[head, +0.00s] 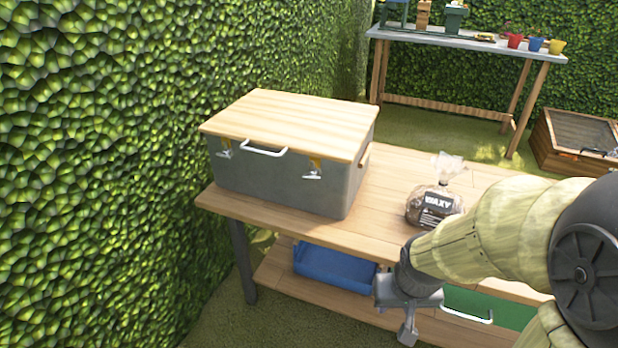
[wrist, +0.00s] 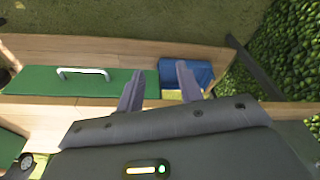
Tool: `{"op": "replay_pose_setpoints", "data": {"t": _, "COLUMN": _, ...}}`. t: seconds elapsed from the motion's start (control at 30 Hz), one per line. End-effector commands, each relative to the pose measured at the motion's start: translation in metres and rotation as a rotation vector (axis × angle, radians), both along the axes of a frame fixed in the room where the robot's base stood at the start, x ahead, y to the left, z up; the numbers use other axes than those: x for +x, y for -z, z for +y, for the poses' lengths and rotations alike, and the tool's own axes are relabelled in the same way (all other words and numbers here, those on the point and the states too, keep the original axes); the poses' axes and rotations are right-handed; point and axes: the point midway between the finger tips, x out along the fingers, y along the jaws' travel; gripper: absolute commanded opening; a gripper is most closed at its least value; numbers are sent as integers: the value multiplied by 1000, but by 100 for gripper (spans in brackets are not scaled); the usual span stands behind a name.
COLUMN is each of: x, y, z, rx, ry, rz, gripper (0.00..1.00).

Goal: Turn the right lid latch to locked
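The grey box (head: 270,183) with a wooden lid (head: 290,122) stands on the left end of the wooden workbench. The right lid latch (head: 313,172) is on the box's front, below a yellow-orange piece at the lid edge. Its silver handle looks roughly sideways; it is too small to tell its exact setting. The left lid latch (head: 225,149) is on the same face. My gripper (head: 408,334) is in front of the bench, lower than the box and to its right, well apart from the latch. In the wrist view my gripper (wrist: 158,86) has its fingers spread with nothing between them.
A bag labelled WAXY (head: 433,207) stands right of the box. A blue bin (head: 335,266) and a green panel with a white handle (head: 480,306) are under the benchtop. A hedge (head: 100,130) closes the left side. Another table (head: 470,42) stands behind.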

Motion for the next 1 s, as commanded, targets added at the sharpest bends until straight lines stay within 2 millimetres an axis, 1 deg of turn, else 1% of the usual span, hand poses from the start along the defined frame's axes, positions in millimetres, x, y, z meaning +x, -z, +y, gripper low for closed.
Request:
{"op": "replay_pose_setpoints", "data": {"t": 0.07, "x": 0, "y": 0, "z": 0, "rx": 0, "ry": 0, "rz": 0, "gripper": 36}}
{"op": "replay_pose_setpoints", "data": {"t": 0.17, "x": 1, "y": -1, "z": 1, "rx": 2, "ry": 0, "rz": -3, "gripper": 54}}
{"op": "replay_pose_setpoints", "data": {"t": 0.2, "x": 4, "y": -2, "z": 3, "rx": 5, "ry": 0, "rz": -8, "gripper": 62}}
{"op": "replay_pose_setpoints", "data": {"t": 0.23, "x": 7, "y": -4, "z": 6, "rx": 9, "ry": -1, "rz": -14, "gripper": 67}}
{"op": "replay_pose_setpoints", "data": {"t": 0.27, "x": 11, "y": -6, "z": 9, "rx": 15, "ry": 0, "rz": -23, "gripper": 67}}
{"op": "replay_pose_setpoints", "data": {"t": 0.37, "x": 33, "y": -13, "z": 28, "rx": 42, "ry": -3, "rz": -69, "gripper": 67}}
{"op": "replay_pose_setpoints", "data": {"t": 0.47, "x": 64, "y": -23, "z": 53, "rx": 76, "ry": 16, "rz": -143, "gripper": 67}}
{"op": "replay_pose_setpoints", "data": {"t": 0.5, "x": 78, "y": -26, "z": 65, "rx": 89, "ry": 26, "rz": -177, "gripper": 67}}
{"op": "replay_pose_setpoints", "data": {"t": 0.6, "x": 110, "y": -33, "z": 95, "rx": 111, "ry": 58, "rz": -268, "gripper": 67}}
{"op": "replay_pose_setpoints", "data": {"t": 0.7, "x": 136, "y": -38, "z": 122, "rx": 113, "ry": 95, "rz": -360, "gripper": 67}}
{"op": "replay_pose_setpoints", "data": {"t": 0.83, "x": 160, "y": -42, "z": 154, "rx": 87, "ry": 141, "rz": -483, "gripper": 67}}
{"op": "replay_pose_setpoints", "data": {"t": 0.9, "x": 168, "y": -44, "z": 170, "rx": 61, "ry": 160, "rz": -551, "gripper": 67}}
{"op": "replay_pose_setpoints", "data": {"t": 1.0, "x": 173, "y": -47, "z": 189, "rx": 9, "ry": 185, "rz": -654, "gripper": 67}}
